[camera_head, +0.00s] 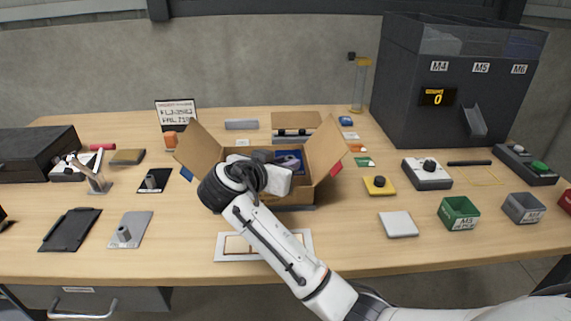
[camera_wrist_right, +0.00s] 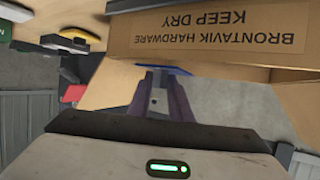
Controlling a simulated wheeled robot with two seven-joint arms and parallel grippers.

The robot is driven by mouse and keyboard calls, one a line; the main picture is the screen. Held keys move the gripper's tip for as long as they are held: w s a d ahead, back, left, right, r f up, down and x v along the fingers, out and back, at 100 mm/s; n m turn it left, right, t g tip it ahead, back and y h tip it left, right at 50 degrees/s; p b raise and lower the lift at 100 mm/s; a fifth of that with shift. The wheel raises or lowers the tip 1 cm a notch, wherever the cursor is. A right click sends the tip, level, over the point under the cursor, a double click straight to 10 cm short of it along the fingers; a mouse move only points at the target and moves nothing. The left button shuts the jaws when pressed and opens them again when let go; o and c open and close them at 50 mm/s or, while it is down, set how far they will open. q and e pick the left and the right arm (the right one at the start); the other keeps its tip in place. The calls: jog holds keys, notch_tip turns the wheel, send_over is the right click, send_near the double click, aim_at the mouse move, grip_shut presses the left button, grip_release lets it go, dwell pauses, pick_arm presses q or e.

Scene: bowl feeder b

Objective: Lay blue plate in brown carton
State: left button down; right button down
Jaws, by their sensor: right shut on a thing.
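The brown carton (camera_head: 294,190) stands open in the middle of the table with its flaps spread. My right gripper (camera_head: 275,160) reaches over the carton's opening from the front. In the right wrist view a blue edge of the plate (camera_wrist_right: 168,70) shows at the fingertips (camera_wrist_right: 160,82), close to the carton's lettered wall (camera_wrist_right: 210,35). Most of the plate is hidden, and I cannot tell whether it touches the carton floor. My left gripper is not in view.
A dark hopper machine (camera_head: 440,75) stands at the back right.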

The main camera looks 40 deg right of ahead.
jog(key=shift+f+b, duration=0.4)
jog(key=shift+f, duration=0.2)
jog(key=c, duration=1.6)
grip_release()
jog(key=shift+r, duration=0.35)
jog(key=shift+r+p, duration=0.55)
jog(key=shift+p, duration=0.05)
jog(key=v, duration=1.2)
jog(key=shift+f, duration=0.25)
